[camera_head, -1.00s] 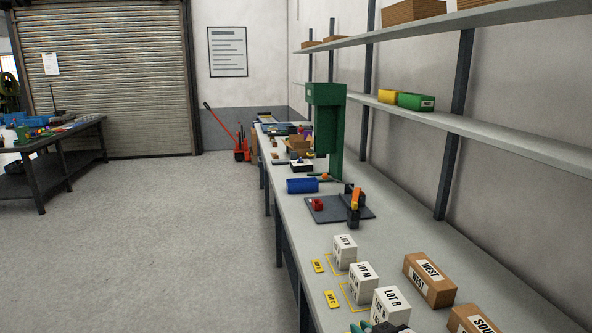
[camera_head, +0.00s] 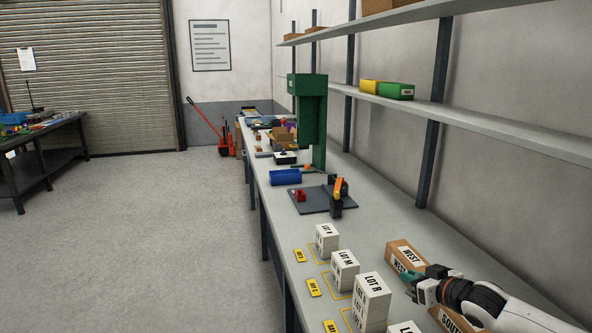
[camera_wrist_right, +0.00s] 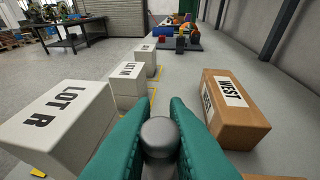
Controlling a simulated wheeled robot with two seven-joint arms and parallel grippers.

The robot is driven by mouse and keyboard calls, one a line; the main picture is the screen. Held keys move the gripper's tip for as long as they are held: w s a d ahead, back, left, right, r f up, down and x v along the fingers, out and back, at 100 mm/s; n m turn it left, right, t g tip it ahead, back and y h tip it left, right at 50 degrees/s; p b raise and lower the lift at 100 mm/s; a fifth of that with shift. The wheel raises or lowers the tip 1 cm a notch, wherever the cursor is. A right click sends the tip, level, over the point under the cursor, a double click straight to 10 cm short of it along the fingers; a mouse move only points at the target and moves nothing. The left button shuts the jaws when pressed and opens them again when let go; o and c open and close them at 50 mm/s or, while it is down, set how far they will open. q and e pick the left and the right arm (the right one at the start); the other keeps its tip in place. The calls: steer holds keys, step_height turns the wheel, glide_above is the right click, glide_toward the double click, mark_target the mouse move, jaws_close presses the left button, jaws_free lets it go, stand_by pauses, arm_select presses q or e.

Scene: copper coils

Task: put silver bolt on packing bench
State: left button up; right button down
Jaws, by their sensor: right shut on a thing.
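My right gripper (camera_head: 416,283) shows at the lower right of the head view, above the bench between the white LOT boxes and the brown WEST box. In the right wrist view its green fingers (camera_wrist_right: 160,135) are shut on the silver bolt (camera_wrist_right: 160,133), whose round grey head shows between them. In the head view the bolt cannot be made out. The long grey bench (camera_head: 385,229) runs along the wall, and I cannot tell whether it is the packing bench. A second dark table (camera_head: 45,150) stands at the far left. My left gripper is not in view.
White LOT R (camera_head: 371,297), LOT M (camera_head: 345,272) and another LOT box (camera_head: 327,239) stand near yellow bay marks. The brown WEST box (camera_head: 405,254) is beside my right gripper. A green press (camera_head: 312,120) and blue cylinder (camera_head: 285,177) are farther back. Open floor lies left.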

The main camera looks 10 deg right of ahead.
steer(key=shift+d+f, duration=0.25)
steer(key=shift+d, duration=0.05)
step_height(320, 180, down, 10)
steer(key=shift+a, duration=0.1)
stand_by(0.3)
steer(key=c, duration=1.4)
jaws_free()
steer(key=shift+f, duration=0.1)
steer(key=v, duration=1.2)
steer(key=shift+r, duration=0.25)
